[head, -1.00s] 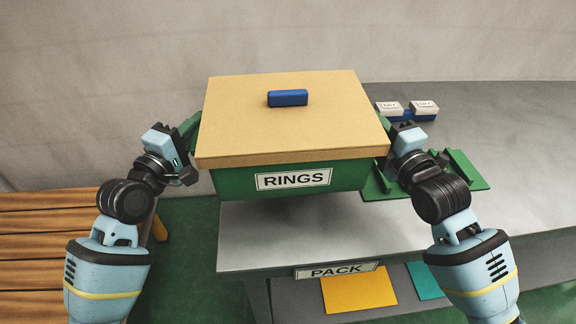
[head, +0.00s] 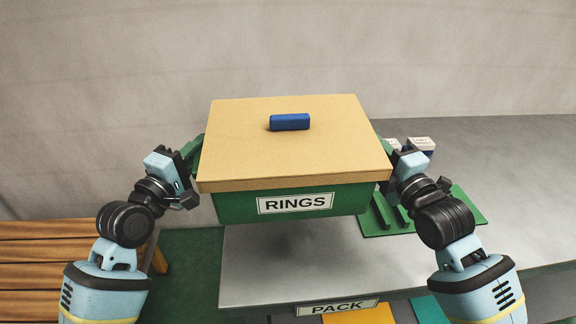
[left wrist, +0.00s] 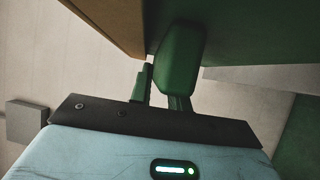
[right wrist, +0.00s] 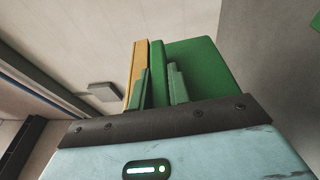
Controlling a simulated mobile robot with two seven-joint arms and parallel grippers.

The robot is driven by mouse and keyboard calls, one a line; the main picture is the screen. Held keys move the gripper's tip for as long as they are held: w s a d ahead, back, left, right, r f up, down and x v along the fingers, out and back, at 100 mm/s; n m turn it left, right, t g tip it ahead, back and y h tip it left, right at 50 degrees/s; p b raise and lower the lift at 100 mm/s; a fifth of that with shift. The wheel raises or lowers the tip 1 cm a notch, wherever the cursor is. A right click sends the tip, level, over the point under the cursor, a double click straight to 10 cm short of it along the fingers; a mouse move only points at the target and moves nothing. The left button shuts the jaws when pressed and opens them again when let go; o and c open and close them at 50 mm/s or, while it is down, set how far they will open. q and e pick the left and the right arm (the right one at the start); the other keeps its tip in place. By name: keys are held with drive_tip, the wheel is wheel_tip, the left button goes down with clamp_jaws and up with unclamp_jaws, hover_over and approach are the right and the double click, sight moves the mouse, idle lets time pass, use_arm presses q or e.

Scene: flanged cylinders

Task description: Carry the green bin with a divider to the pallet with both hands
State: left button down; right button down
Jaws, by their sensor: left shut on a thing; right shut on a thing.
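My right gripper (head: 395,160) is shut on the right side; the bin also shows in the right wrist view (right wrist: 205,75). The divider is hidden under the lid. I cannot make out a pallet.
The grey table (head: 490,170) has a PACK label (head: 337,307) on its front edge. A green slotted plate (head: 440,215) and small white labelled boxes (head: 421,144) lie at right, partly behind the arm. A wooden slatted bench (head: 60,255) stands at left.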

use_arm(q)
drive_tip(key=shift+a+r, duration=0.1)
drive_tip(key=shift+r, duration=0.2)
use_arm(e)
drive_tip(key=shift+r, duration=0.3)
